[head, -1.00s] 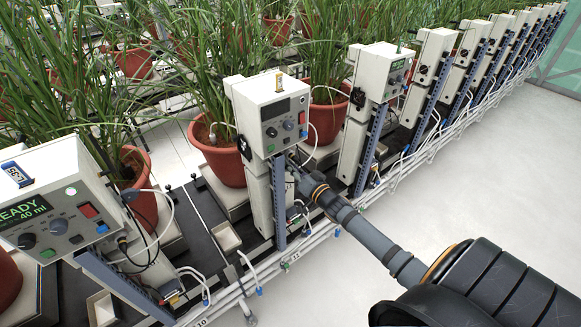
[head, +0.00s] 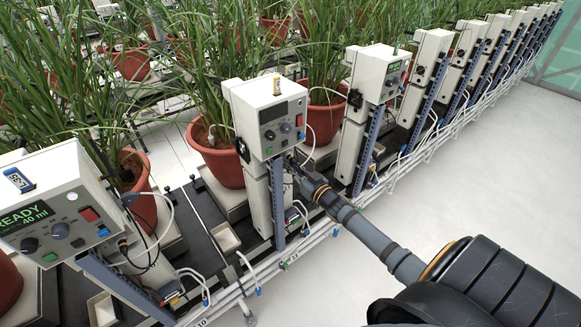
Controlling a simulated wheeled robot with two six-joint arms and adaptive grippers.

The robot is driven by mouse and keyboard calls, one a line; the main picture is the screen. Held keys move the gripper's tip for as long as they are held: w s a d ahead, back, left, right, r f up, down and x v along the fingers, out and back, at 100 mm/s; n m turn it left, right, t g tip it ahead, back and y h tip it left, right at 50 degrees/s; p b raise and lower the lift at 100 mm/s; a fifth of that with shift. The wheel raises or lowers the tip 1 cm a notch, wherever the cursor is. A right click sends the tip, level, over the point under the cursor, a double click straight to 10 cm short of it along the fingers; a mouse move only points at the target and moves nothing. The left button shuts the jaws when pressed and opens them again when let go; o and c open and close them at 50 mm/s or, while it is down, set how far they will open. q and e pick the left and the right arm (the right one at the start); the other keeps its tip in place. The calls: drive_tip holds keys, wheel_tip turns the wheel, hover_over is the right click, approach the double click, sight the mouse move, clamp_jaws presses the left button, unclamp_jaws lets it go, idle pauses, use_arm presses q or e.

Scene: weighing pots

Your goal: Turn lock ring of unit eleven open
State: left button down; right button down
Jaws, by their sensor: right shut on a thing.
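Unit eleven (head: 268,118) is the white control box in the middle, on a blue slotted post (head: 278,205). It has a dark display, knobs and a red switch on its front. My right gripper (head: 293,164) reaches in from the lower right, just below the box and beside the top of the post. It is shut on a small part there, seemingly the lock ring. The ring itself is hidden by the fingers, so its turn position cannot be seen. My left gripper is not in view.
Unit ten (head: 62,225) stands at the lower left, its display reading READY 40 ml. Another unit (head: 378,72) stands just right of unit eleven. White pipes and hoses (head: 262,268) run along the row's foot. Potted plants (head: 215,155) stand behind. The pale floor (head: 480,180) at right is clear.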

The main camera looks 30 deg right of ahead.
drive_tip(key=shift+w+d+r+n+p, duration=0.1)
drive_tip(key=shift+d+n+p, duration=0.2)
drive_tip(key=shift+n, duration=0.95)
drive_tip(key=shift+s+d+r+n+p, duration=0.1)
drive_tip(key=shift+d+n+p, duration=0.2)
drive_tip(key=shift+n, duration=1)
drive_tip(key=shift+w+d+r+n+p, duration=0.1)
drive_tip(key=shift+d+n+p, duration=0.2)
drive_tip(key=shift+n, duration=0.95)
drive_tip(key=shift+d+n, duration=0.1)
drive_tip(key=shift+n, duration=0.2)
drive_tip(key=c, duration=1.5)
unclamp_jaws()
drive_tip(key=shift+o, duration=0.2)
drive_tip(key=s, duration=1.2)
drive_tip(key=shift+d, duration=0.45)
